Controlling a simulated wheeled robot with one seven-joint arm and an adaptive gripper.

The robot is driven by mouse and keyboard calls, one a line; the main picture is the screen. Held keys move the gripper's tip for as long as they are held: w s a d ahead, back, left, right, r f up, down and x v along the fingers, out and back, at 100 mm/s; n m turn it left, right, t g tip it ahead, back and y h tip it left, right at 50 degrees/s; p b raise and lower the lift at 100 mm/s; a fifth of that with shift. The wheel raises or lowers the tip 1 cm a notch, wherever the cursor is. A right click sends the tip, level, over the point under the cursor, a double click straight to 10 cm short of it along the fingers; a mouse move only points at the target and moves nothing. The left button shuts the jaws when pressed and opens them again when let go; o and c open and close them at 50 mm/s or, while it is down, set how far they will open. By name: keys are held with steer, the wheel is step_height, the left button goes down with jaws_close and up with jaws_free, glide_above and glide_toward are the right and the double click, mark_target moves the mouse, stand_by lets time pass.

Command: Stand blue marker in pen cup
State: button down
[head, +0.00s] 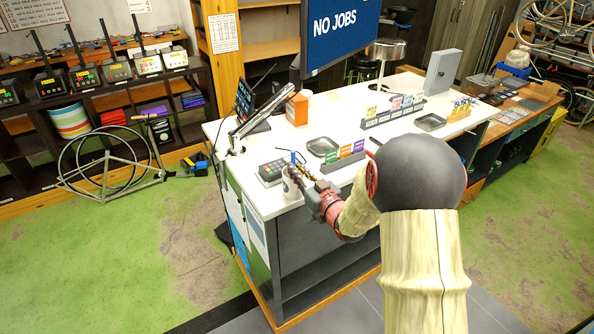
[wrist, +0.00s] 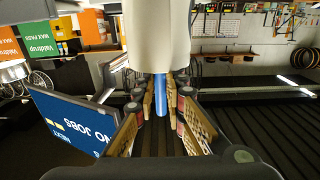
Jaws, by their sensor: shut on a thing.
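The blue marker (head: 293,158) stands roughly upright at the near left corner of the white counter. In the wrist view, which looks upside down, the blue marker (wrist: 160,90) is between my finger pads. The white pen cup (head: 290,188) is at the counter's corner. It fills the top middle of the wrist view as a pale cylinder (wrist: 155,35). The marker's lower part is hidden at the cup's rim, so I cannot tell how deep it reaches or whether it touches the bottom. My gripper (head: 301,172) is shut on the marker, right beside the cup.
A dark card terminal (head: 271,172) stands close to the cup. A rack of coloured cards (head: 344,157) and a grey tray (head: 323,147) lie to the right. A monitor arm (head: 262,115) and an orange box (head: 298,108) are behind. The counter's front edge is below my gripper.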

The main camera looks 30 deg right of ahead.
steer(key=c, duration=1.8)
jaws_free()
steer(key=shift+o, duration=0.2)
steer(key=s, duration=1.2)
steer(key=shift+d, duration=0.15)
